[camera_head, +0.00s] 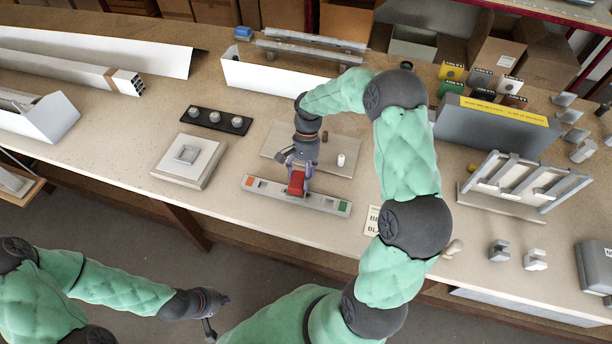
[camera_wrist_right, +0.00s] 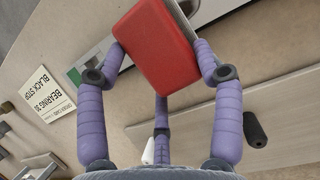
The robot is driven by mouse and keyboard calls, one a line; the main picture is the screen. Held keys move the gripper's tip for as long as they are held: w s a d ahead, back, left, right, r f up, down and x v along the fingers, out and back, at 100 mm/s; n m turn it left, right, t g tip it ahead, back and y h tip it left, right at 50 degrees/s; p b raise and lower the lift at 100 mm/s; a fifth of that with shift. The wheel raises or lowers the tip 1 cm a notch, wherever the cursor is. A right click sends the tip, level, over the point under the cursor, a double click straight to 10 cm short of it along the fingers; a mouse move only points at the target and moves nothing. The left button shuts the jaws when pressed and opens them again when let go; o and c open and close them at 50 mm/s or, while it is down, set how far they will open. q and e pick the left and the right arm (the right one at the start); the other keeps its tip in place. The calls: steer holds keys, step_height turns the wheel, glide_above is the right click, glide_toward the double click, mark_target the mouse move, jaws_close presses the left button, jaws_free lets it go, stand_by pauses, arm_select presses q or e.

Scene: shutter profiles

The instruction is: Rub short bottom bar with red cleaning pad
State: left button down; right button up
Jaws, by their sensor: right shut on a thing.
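The short bottom bar (camera_head: 325,203) is a pale grey strip on the bench with an orange patch near its left end and a green patch near its right. My right gripper (camera_head: 297,170) points down over the bar's middle, shut on the red cleaning pad (camera_head: 296,184). In the right wrist view the red pad (camera_wrist_right: 155,50) sits between the purple fingers of my right gripper (camera_wrist_right: 161,68) and hides part of the bar (camera_wrist_right: 104,48). The pad is at or just above the bar; contact cannot be told. My left gripper (camera_head: 209,328) hangs in front of the bench, low in the head view, its fingers unclear.
A flat beige board (camera_head: 270,157) with a white and a brown cylinder lies behind the bar. A white square block (camera_head: 188,161) and a black tray (camera_head: 216,121) of knobs stand left. A printed card (camera_head: 372,221) lies right. Open bench lies left of the bar.

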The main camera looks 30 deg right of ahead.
mark_target(293, 184)
steer(key=shift+s+a+p, duration=0.3)
steer(key=shift+s+a, duration=0.3)
steer(key=shift+a, duration=0.25)
steer(key=shift+s+a+p, duration=0.3)
steer(key=shift+s+a, duration=0.3)
steer(key=shift+a, duration=0.2)
steer(key=shift+w+a+f, duration=0.1)
steer(key=shift+w+a, duration=0.4)
steer(key=shift+w, duration=0.05)
steer(key=shift+w+d, duration=1.35)
steer(key=shift+d, duration=0.2)
steer(key=shift+r+p, duration=2.25)
steer(key=shift+r, duration=0.9)
steer(key=shift+r+p, duration=1.2)
steer(key=shift+r, duration=0.35)
steer(key=shift+f, duration=0.15)
